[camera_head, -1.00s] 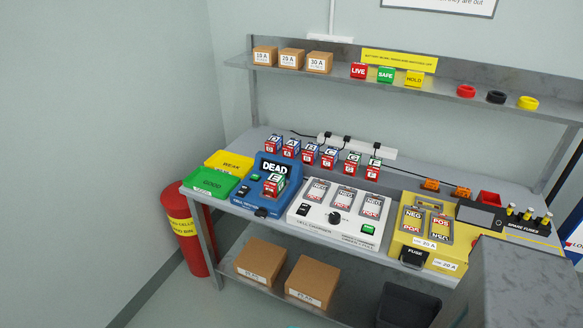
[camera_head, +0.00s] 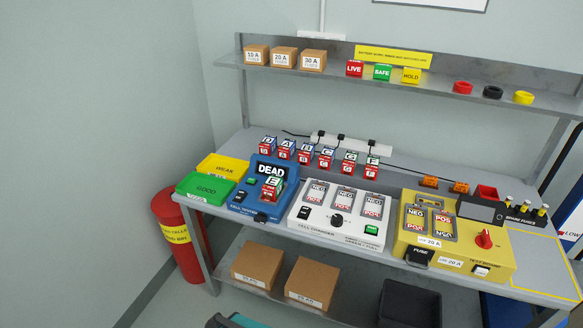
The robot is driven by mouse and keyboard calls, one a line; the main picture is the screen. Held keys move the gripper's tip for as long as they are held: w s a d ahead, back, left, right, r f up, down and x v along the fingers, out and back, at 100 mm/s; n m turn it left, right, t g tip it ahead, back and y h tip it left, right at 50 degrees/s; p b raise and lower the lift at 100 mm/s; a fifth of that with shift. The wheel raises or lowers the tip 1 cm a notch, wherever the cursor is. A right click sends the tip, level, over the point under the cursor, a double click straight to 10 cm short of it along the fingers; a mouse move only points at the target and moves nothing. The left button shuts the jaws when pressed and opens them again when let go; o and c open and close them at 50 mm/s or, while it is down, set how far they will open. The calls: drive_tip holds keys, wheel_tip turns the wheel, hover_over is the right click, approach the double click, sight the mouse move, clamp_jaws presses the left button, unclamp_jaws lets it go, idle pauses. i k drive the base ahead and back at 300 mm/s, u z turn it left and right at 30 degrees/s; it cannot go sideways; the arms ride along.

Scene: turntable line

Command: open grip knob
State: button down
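A red knob (camera_head: 484,238) stands on the right part of the yellow test unit (camera_head: 409,258), which sits on the bench. The unit also has NEG and POS bays, a black fuse part (camera_head: 419,257) and a white switch (camera_head: 481,270). A smaller black knob (camera_head: 337,220) is on the front of the white cell charger (camera_head: 298,236), left of the yellow unit. Both knobs are in plain view with nothing touching them. My gripper is not in view.
The blue tester reading DEAD (camera_head: 271,169) holds a cell marked E (camera_head: 271,188). Green (camera_head: 203,187) and yellow trays lie left. Several cells stand behind. A yellow-outlined bench area (camera_head: 535,262) at right is bare. Boxes and a black bin (camera_head: 409,303) are below.

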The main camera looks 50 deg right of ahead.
sight(261, 217)
drive_tip(key=u, duration=0.6)
drive_tip(key=k, duration=0.1)
drive_tip(key=z, duration=1.8)
drive_tip(key=k, duration=0.95)
drive_tip(key=u, duration=0.1)
drive_tip(key=i, duration=0.85)
